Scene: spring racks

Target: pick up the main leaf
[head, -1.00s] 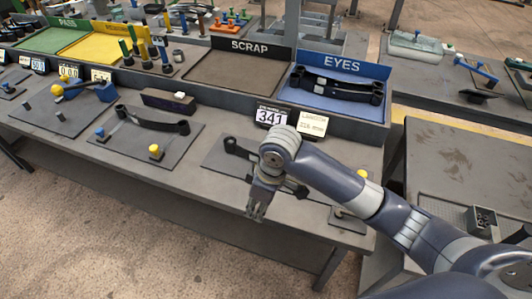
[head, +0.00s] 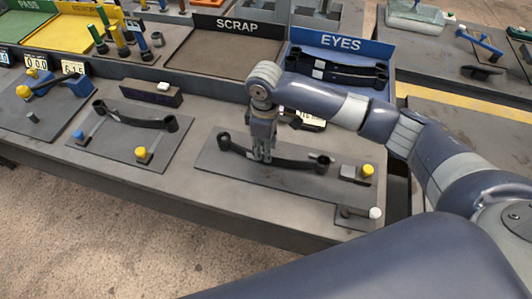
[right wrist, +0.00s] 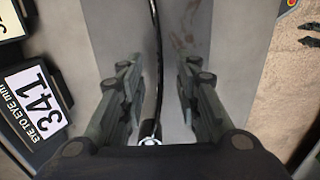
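The main leaf (head: 295,163) is a long, dark, slightly bowed strip with an eye at each end. It lies on a grey plate (head: 225,172) at the front right of the bench in the head view. My right gripper (head: 264,159) points down at its middle and hides part of it. In the right wrist view the fingers (right wrist: 160,105) are apart, with the thin edge of the leaf (right wrist: 157,60) running between them. I see no finger touching it. My left gripper is not in view.
A blue EYES tray (head: 376,92) behind holds other dark leaves. A SCRAP tray (head: 220,55) stands left of it, empty. Another plate (head: 110,150) with a similar leaf lies to the left. A yellow knob (head: 367,171) stands at the leaf's right end. A 341 display (right wrist: 35,100) is beside the gripper.

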